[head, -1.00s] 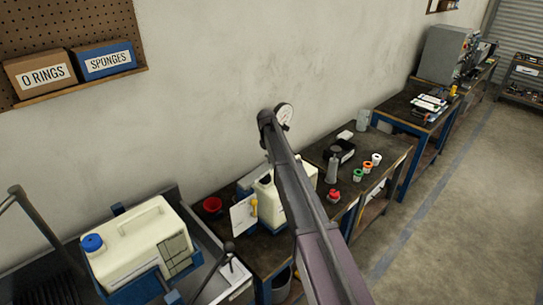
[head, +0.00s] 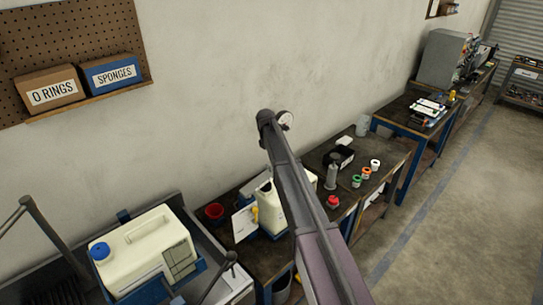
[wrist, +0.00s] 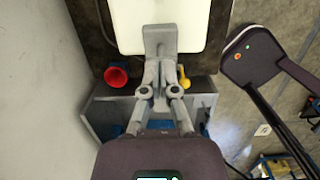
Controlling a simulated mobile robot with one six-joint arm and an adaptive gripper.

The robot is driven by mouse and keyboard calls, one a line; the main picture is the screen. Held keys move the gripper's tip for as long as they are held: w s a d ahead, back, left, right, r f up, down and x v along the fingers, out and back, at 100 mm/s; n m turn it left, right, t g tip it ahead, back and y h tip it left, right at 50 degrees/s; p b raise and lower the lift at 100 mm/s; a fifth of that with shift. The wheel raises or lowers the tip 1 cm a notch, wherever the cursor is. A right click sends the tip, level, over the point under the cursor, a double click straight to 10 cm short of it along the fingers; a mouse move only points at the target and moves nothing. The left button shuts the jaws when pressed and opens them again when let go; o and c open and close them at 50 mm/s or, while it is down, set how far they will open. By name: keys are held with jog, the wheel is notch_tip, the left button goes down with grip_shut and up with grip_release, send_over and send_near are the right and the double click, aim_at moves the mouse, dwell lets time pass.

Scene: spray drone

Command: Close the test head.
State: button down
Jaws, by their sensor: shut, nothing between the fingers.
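My gripper (wrist: 158,32) shows in the wrist view with its grey fingers together and empty, over a white tank (wrist: 125,28). I cannot tell whether it touches the tank. In the head view my arm hides the gripper and part of this white tank (head: 265,207) on the middle bench.
A red funnel (wrist: 117,75) and a yellow-handled part (wrist: 184,77) flank the gripper. A white tank with a blue cap (head: 145,250) stands at the left. Small coloured-top containers (head: 366,173) stand on the farther bench. The floor (head: 450,215) at the right is clear.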

notch_tip(320, 180, up, 8)
jog(key=w+d+p, duration=0.2)
jog(key=p, duration=0.5)
jog(key=shift+w+d+f, duration=0.15)
jog(key=shift+d+f, duration=0.05)
jog(key=shift+d, duration=0.15)
jog(key=shift+d, duration=0.1)
jog(key=s+d+f+m+b, duration=0.2)
jog(key=s+f+m+b, duration=0.6)
jog(key=s, duration=0.6)
jog(key=s+d+f+m+y+b, duration=0.1)
jog(key=s+f+m+b, duration=0.6)
jog(key=s, duration=0.8)
jog(key=s+d+f+m+g+b, duration=0.1)
jog(key=s+d+f+m+b, duration=0.2)
jog(key=s+f+m+b, duration=0.5)
jog(key=s+f+m, duration=0.1)
jog(key=s+m, duration=0.1)
jog(key=s, duration=0.4)
jog(key=shift+s+m+b, duration=0.2)
jog(key=shift+m+b, duration=0.15)
jog(key=shift+m, duration=0.05)
